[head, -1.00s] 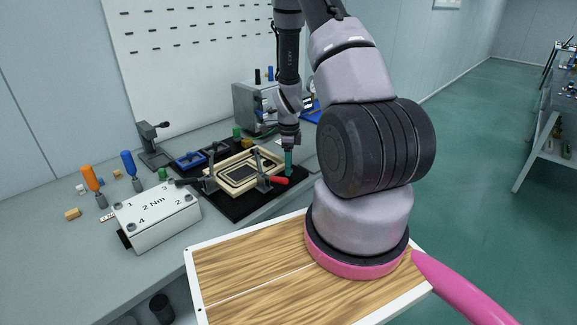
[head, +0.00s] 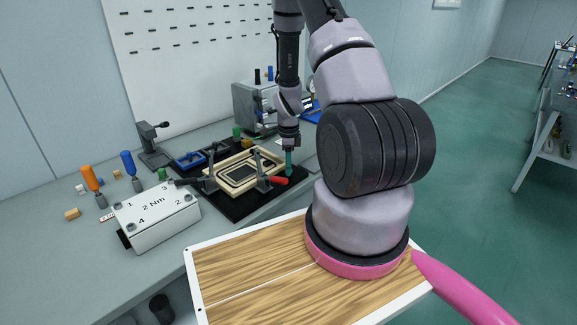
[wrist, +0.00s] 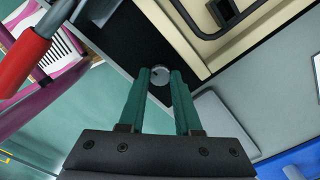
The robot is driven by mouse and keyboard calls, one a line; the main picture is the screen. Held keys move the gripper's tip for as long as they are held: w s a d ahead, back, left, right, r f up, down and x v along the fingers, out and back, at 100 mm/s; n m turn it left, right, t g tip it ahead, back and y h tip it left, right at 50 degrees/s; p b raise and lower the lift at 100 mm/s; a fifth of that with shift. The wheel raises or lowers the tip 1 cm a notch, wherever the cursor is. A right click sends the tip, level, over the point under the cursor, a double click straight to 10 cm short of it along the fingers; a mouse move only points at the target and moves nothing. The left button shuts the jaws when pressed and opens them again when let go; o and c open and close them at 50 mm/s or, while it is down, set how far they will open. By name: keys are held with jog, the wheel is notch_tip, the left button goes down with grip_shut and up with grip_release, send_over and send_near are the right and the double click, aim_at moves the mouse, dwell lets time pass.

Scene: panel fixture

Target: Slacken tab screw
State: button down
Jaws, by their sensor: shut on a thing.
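The tab screw (wrist: 160,76) shows in the wrist view as a small round grey knurled head over a black surface. My gripper (wrist: 161,77) has its two teal fingers closed on the sides of this head. In the head view my gripper (head: 289,166) points down at the right edge of the cream panel fixture (head: 226,182), and the screw is hidden there by the fingers. The cream fixture, with its dark seal line, also shows in the wrist view (wrist: 183,42).
A red-handled clamp (head: 276,181) is close beside my gripper; its red handle also shows in the wrist view (wrist: 25,62). A second clamp (head: 207,180) stands on the fixture's left. A white "2 Nm" box (head: 157,217) and screwdrivers are at left. A grey cabinet (head: 252,104) stands behind.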

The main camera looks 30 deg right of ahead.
jog(key=n, duration=1.5)
jog(key=shift+n, duration=0.4)
jog(key=n, duration=1.3)
jog(key=shift+n, duration=0.3)
jog(key=n, duration=0.5)
jog(key=shift+n, duration=2.3)
